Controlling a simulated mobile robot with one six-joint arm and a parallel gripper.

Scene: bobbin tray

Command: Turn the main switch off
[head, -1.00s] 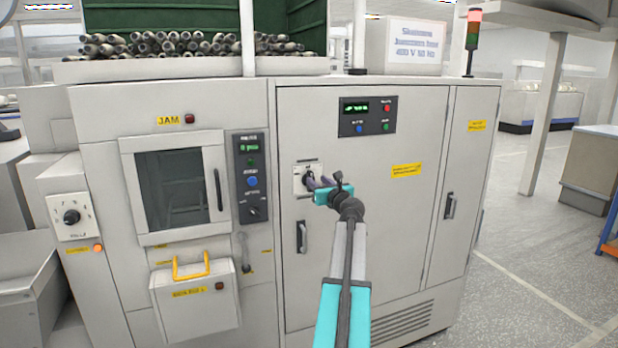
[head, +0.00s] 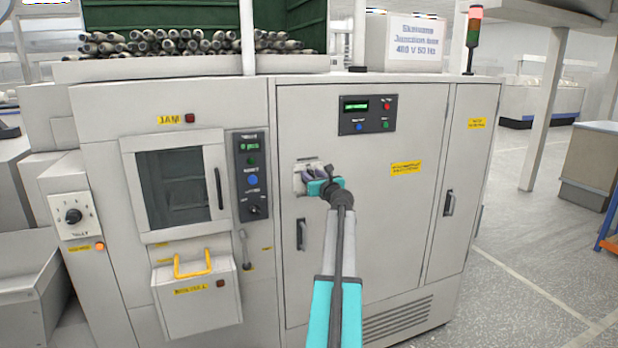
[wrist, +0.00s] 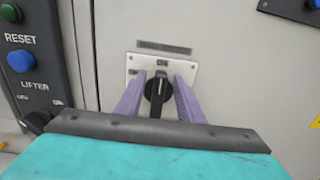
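The main switch is a black rotary knob (wrist: 158,88) on a pale square plate (wrist: 187,72). In the wrist view its grip stands about upright, with an ON label above it and a small label at its upper left. My gripper (wrist: 160,84) has its two purple fingers apart, one on each side of the knob, and appears open. Small gaps show beside the knob; I cannot tell whether either finger touches it. In the head view my gripper (head: 309,176) covers most of the knob, and the plate (head: 300,184) shows behind it.
A door handle (head: 301,235) is below the switch. A control strip (head: 252,176) with buttons and a lifter knob is to the left. A display panel (head: 367,114) is above right. The cabinet front around the switch is flat and clear.

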